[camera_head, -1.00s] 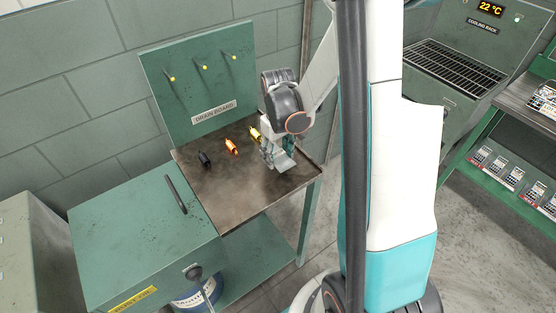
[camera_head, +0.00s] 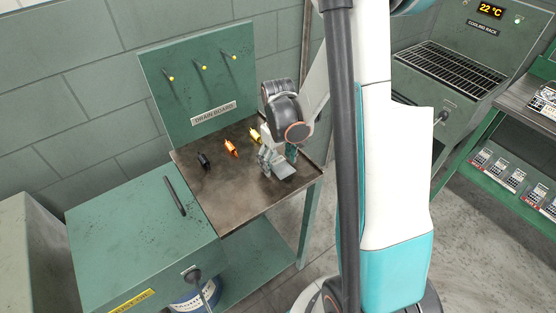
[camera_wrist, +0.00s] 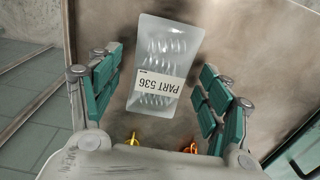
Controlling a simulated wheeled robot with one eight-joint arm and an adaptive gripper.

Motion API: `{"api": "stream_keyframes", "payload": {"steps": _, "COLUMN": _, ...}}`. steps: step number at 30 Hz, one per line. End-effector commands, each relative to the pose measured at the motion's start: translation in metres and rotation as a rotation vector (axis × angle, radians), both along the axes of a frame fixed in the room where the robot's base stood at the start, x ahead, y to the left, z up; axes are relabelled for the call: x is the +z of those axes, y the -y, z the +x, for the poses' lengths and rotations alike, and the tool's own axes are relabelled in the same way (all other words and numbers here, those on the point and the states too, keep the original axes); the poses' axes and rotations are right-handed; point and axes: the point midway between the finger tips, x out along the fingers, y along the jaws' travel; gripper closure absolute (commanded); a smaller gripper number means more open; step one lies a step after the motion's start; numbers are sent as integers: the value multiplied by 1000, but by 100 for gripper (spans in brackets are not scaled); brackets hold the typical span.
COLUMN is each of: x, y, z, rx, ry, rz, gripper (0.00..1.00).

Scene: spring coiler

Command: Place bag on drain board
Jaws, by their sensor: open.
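The bag (camera_wrist: 158,60) is a clear pouch of springs labelled PART 536, seen upside down in the wrist view. The same bag shows as a pale grey patch under my gripper in the head view (camera_head: 284,170). It appears to lie flat on the brown metal top of the drain board (camera_head: 238,206), near its right side. My gripper (camera_head: 276,160) is low over the board, pointing down. In the wrist view my gripper (camera_wrist: 165,92) is open, with green finger pads on both sides of the bag and gaps between. Exact contact under the bag is hidden.
Black (camera_head: 204,160), orange (camera_head: 231,148) and yellow (camera_head: 254,136) small items lie along the board's back. A green panel (camera_head: 195,90) with yellow-tipped pegs stands behind. A green cabinet (camera_head: 140,225) adjoins at left. A cooling rack (camera_head: 450,72) is at right. The board's front is clear.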

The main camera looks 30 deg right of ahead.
Motion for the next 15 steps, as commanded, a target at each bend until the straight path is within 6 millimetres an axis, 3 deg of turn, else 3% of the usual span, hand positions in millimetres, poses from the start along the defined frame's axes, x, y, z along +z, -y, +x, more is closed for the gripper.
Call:
{"api": "stream_keyframes", "payload": {"steps": 5, "x": 13, "y": 0, "z": 0, "rx": 0, "ry": 0, "rz": 0, "gripper": 29}}
{"api": "stream_keyframes", "payload": {"steps": 15, "x": 83, "y": 0, "z": -1, "rx": 0, "ry": 0, "rz": 0, "gripper": 29}}
